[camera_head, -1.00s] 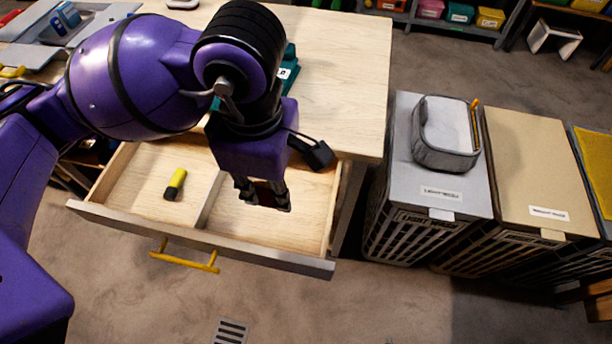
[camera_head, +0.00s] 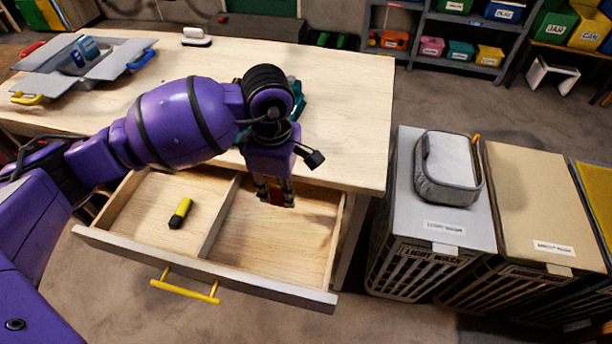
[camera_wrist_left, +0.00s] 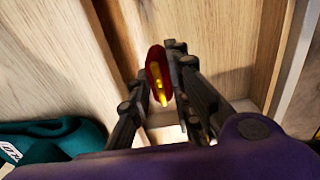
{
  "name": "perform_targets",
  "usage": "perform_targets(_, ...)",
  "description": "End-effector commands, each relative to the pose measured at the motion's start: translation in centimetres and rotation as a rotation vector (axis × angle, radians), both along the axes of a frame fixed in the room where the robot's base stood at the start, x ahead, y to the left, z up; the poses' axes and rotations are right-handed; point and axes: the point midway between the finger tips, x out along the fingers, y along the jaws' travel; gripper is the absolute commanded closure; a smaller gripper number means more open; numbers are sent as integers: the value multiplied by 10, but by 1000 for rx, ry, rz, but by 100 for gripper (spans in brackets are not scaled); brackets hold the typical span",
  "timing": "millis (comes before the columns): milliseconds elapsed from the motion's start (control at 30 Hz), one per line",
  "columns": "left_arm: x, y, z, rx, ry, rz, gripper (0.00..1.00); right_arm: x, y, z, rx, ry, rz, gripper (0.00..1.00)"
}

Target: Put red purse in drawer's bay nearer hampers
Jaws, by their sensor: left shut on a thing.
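My left gripper (camera_head: 275,194) is shut on the small red purse (camera_wrist_left: 156,72), which has a yellow strip along its opening in the left wrist view. In the head view only a sliver of red shows between the fingers. The open drawer (camera_head: 205,272) has a divider (camera_head: 218,220) between a left bay and a right bay. The purse is held over the back part of the right bay (camera_head: 285,242), the one nearer the hampers; its exact height above the floor is unclear. That bay looks empty. My right gripper is not in view.
A yellow-and-black object (camera_head: 180,213) lies in the left bay. Hampers stand right of the desk; a grey case (camera_head: 447,172) sits on the nearest lid (camera_head: 405,185). A teal object (camera_head: 297,100) is on the desk behind my gripper, partly hidden. A yellow handle (camera_head: 185,290) fronts the drawer.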

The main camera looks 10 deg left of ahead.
Motion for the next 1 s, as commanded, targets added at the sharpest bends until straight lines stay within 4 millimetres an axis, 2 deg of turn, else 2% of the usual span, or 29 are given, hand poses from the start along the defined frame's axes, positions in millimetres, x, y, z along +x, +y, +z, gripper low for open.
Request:
perform_targets(167,7,2,-12,1,5,1,100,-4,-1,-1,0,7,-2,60)
perform_targets(367,5,2,-39,1,5,0,100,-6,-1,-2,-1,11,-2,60)
perform_targets(767,6,2,-45,0,3,0,100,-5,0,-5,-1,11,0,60)
perform_targets(800,6,2,-44,0,3,0,77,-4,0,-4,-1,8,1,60)
perform_targets(833,6,2,-44,0,3,0,74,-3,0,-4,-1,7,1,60)
perform_targets(1000,6,2,-43,0,3,0,74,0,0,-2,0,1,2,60)
